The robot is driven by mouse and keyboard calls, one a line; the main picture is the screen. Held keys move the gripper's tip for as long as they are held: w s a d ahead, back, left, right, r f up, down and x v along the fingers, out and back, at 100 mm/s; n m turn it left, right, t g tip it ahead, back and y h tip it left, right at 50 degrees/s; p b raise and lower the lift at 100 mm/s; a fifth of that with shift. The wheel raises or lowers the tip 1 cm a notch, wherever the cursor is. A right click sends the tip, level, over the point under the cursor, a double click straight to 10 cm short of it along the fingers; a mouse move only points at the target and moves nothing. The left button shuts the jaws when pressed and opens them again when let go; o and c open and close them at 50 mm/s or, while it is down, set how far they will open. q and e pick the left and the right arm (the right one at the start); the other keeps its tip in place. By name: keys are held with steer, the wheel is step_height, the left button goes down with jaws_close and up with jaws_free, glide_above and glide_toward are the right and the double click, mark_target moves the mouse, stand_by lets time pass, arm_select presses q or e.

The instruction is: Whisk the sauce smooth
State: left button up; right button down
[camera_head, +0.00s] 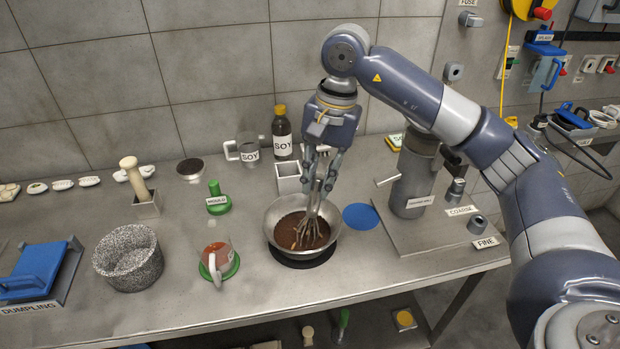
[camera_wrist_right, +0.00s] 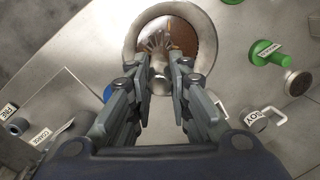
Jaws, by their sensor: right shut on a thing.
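A wide metal bowl (camera_head: 332,246) of brown sauce (camera_head: 291,232) stands on a dark round base (camera_head: 301,263) in the middle of the counter. My right gripper (camera_head: 322,172) is above the bowl, pointing down, shut on the handle of a wire whisk (camera_head: 309,227). The whisk's wires reach into the sauce. In the right wrist view the whisk (camera_wrist_right: 158,45) shows between the fingers of my right gripper (camera_wrist_right: 160,80), over the bowl (camera_wrist_right: 130,40). The gripper hides part of the handle. My left gripper is not in view.
A cup on a green coaster (camera_head: 237,265), a green-handled stamp (camera_head: 217,198) and a stone mortar (camera_head: 128,258) stand left of the bowl. Behind are a soy bottle (camera_head: 282,130), a soy jug (camera_head: 247,148) and a metal holder (camera_head: 288,180). A blue disc (camera_head: 360,216) and a grinder (camera_head: 412,180) are right.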

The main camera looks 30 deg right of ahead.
steer(key=w+a, duration=0.2)
steer(key=shift+w+a+p, duration=0.1)
steer(key=shift+w+p, duration=0.3)
stand_by(1.1)
step_height(320, 180, up, 10)
steer(key=p, duration=0.6)
steer(key=shift+f, duration=0.35)
stand_by(0.5)
